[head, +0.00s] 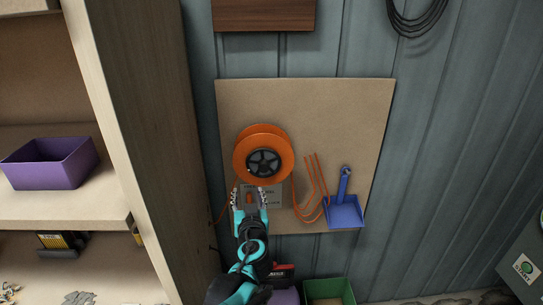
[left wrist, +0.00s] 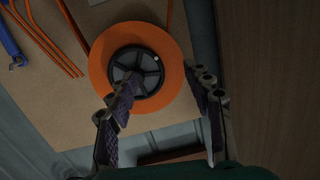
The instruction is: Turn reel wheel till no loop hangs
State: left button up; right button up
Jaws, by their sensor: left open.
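The orange reel (head: 275,141) is mounted on a tan board on the wall, with a dark spoked wheel (head: 263,163) at its front. Orange cord (head: 297,200) hangs from the reel's right side in a loop that rises again left of the blue dustpan. Another bit of cord shows low on the left. My left gripper (head: 249,198) is open and empty just below the reel, partly covering a grey label plate. In the left wrist view, the reel (left wrist: 103,65) and wheel (left wrist: 137,70) lie beyond my open fingers (left wrist: 165,92); one finger overlaps the wheel's edge. My right gripper is not seen.
The blue dustpan (head: 344,212) hangs right of the cord on the tan board (head: 340,110). A wooden shelf with a purple bin (head: 50,164) stands left. A green bin (head: 330,291) sits below. Black cable hangs at top right.

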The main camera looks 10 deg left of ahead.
pick_arm(q)
jog(key=t+h+p, duration=0.1)
jog(key=t, duration=0.1)
send_near(264, 169)
jog(key=w, duration=0.2)
jog(key=shift+m, duration=0.4)
jog(key=x, duration=0.7)
jog(key=shift+w+a, duration=0.3)
jog(key=shift+a, duration=0.1)
jog(key=c, duration=1.2)
